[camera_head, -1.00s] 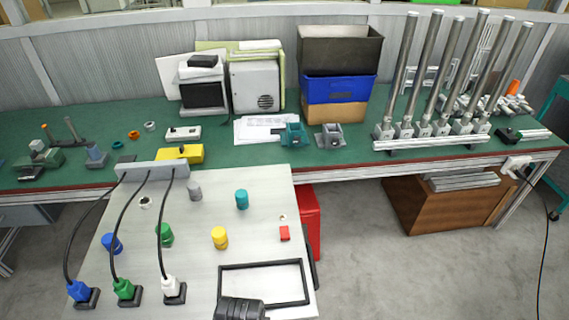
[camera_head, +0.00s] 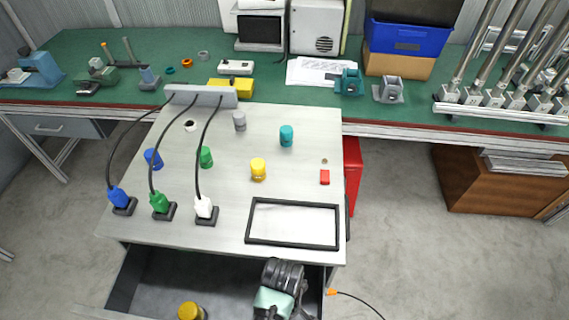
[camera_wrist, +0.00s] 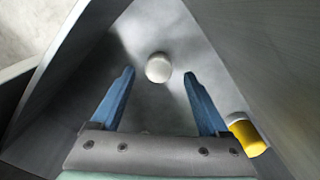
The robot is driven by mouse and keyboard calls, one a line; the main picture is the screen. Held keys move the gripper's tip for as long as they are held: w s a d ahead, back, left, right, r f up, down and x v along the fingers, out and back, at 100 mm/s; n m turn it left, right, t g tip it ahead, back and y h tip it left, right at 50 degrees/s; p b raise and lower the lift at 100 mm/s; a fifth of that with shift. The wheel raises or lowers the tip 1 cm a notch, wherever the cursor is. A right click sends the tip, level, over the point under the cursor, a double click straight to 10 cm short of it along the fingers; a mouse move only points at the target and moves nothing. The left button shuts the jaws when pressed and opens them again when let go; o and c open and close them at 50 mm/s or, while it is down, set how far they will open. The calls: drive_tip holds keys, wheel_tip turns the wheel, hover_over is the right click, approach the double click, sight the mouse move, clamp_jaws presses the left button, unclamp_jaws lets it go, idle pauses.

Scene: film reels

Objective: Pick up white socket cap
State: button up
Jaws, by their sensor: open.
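A small white round cap (camera_wrist: 158,67) lies on the grey floor of an open drawer, in the wrist view. It appears between and slightly beyond the two blue fingertips of my gripper (camera_wrist: 159,74). The fingers are spread apart and nothing is held. The distance down to the cap is hard to tell. In the head view, my arm's end (camera_head: 278,288) reaches into the drawer (camera_head: 150,275); it hides the fingers and the white cap.
A yellow cylinder (camera_wrist: 246,135) lies in the drawer by its wall; it also shows in the head view (camera_head: 190,311). Drawer walls stand close on both sides. Above is a worktop (camera_head: 225,225) with a black frame (camera_head: 293,244), plugs and colored cylinders.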

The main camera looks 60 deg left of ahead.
drive_tip(key=f, duration=0.3)
drive_tip(key=shift+d+f, duration=0.1)
drive_tip(key=shift+d, duration=0.1)
drive_tip(key=shift+c, duration=0.3)
clamp_jaws()
